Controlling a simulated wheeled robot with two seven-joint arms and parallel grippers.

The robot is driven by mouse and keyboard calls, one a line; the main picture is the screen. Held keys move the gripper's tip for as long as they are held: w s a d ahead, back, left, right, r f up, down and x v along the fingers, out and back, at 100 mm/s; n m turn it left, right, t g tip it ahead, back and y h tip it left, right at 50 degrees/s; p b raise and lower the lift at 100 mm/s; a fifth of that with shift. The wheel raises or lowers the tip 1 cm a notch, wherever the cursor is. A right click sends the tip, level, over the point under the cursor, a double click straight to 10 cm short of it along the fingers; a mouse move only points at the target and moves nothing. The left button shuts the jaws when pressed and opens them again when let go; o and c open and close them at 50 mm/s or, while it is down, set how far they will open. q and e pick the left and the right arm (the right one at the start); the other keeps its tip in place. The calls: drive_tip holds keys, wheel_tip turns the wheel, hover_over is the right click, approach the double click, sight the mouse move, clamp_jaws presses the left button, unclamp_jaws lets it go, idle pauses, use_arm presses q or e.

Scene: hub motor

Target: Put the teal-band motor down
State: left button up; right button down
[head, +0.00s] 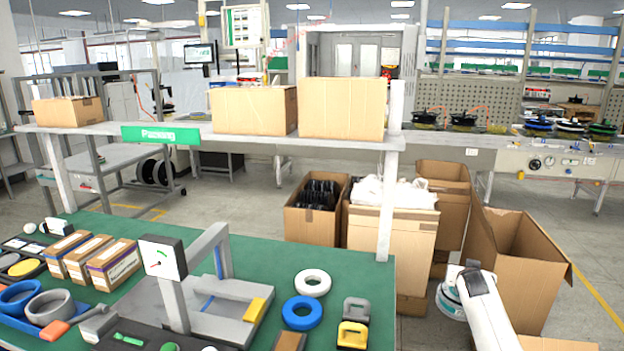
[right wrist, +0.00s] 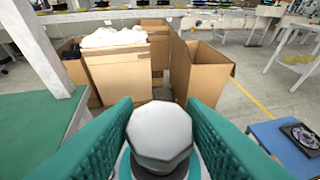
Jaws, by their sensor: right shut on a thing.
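The teal-band motor (right wrist: 160,132) is in the right wrist view, with a pale grey octagonal hub facing the camera. My right gripper (right wrist: 160,106) is shut on it, with a teal finger on each side. Its lower body is partly hidden by the fingers and cut off by the frame. In the head view, my right arm comes in at the lower right and ends in a white and teal shape (head: 450,298), in front of the open cardboard boxes and right of the green table. Motor and gripper are hard to tell apart there. My left gripper is not in view.
The green table (head: 262,250) holds a gauge stand (head: 170,275), a blue ring (head: 302,312), a white ring (head: 313,283) and small boxes. An open empty box (head: 520,250) stands beyond my right arm. A blue surface (right wrist: 265,130) at right carries a dark disc (right wrist: 303,137).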

drive_tip(key=shift+s+a+r, duration=0.1)
drive_tip(key=shift+a+r, duration=0.05)
drive_tip(key=s+a+n+y+b, duration=0.1)
drive_tip(key=s+a, duration=0.6)
drive_tip(key=s, duration=0.4)
drive_tip(key=s+a+n+t+y+b, duration=0.1)
drive_tip(key=s+a+n+y, duration=0.1)
drive_tip(key=s+a, duration=0.5)
drive_tip(key=s+a+r+n+y+b, duration=0.1)
drive_tip(key=s+a+y, duration=0.1)
drive_tip(key=s+a, duration=0.6)
drive_tip(key=shift+s+n, duration=0.4)
drive_tip(key=shift+s, duration=3.05)
